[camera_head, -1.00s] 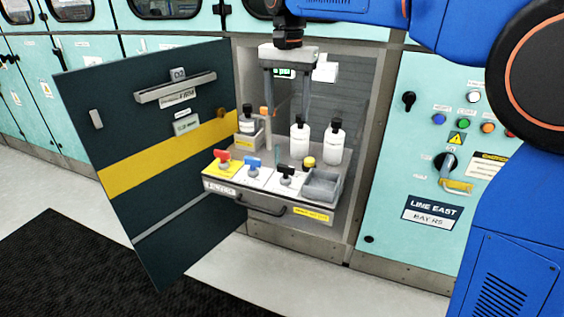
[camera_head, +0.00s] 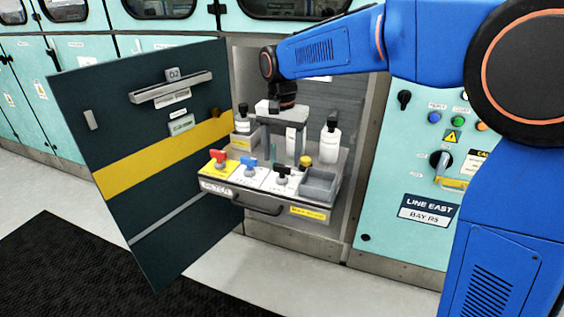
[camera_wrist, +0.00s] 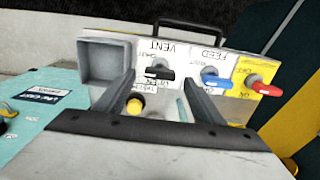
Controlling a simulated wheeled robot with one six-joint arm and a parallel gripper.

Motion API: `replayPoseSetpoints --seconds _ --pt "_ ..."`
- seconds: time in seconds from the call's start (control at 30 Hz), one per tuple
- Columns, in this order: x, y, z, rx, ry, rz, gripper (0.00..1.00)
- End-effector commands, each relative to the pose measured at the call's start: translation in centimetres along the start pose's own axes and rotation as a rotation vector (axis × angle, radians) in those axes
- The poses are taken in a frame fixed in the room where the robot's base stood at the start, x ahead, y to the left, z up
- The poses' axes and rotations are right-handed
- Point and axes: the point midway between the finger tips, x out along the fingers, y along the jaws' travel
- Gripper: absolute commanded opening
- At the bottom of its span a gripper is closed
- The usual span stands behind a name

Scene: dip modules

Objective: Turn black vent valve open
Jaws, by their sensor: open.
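The black vent valve (camera_head: 283,172) is on the white panel at the front of the pulled-out drawer, right of the blue valve (camera_head: 250,164) and the red valve (camera_head: 220,158). In the wrist view, the black valve (camera_wrist: 160,74) shows below the upside-down word VENT, its handle lying sideways. My gripper (camera_head: 286,150) is open and empty, pointing down above and behind the valve. In the wrist view, the fingers of my gripper (camera_wrist: 160,78) frame the valve left and right; I cannot tell the remaining gap. The valve's small print is unreadable.
A grey open bin (camera_head: 318,184) is right of the valve, with a yellow-capped item (camera_head: 305,161) behind it. White bottles (camera_head: 331,140) stand near my fingers. The cabinet door (camera_head: 150,180) stands open at left. A handle (camera_head: 257,207) sticks out in front.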

Motion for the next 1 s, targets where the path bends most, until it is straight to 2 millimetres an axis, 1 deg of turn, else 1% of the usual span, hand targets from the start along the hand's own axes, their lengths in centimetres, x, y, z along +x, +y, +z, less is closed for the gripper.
replayPoseSetpoints --seconds 0.03,0.2,0.33,0.6,0.77,0.8,1.0 --pt "0.7 0.0 0.0 0.000 0.000 0.001 0.62" --pt "2.3 0.0 0.0 0.000 0.000 0.000 0.62" --pt "2.7 0.0 0.0 0.000 0.001 -0.001 0.62" --pt "2.8 0.0 0.0 0.000 0.001 -0.001 0.62" --pt "2.8 0.0 0.0 0.000 0.001 -0.001 0.24" --pt "2.8 0.0 0.0 0.000 0.001 -0.001 0.21" --pt "2.8 0.0 0.0 -0.009 0.001 -0.001 0.21"
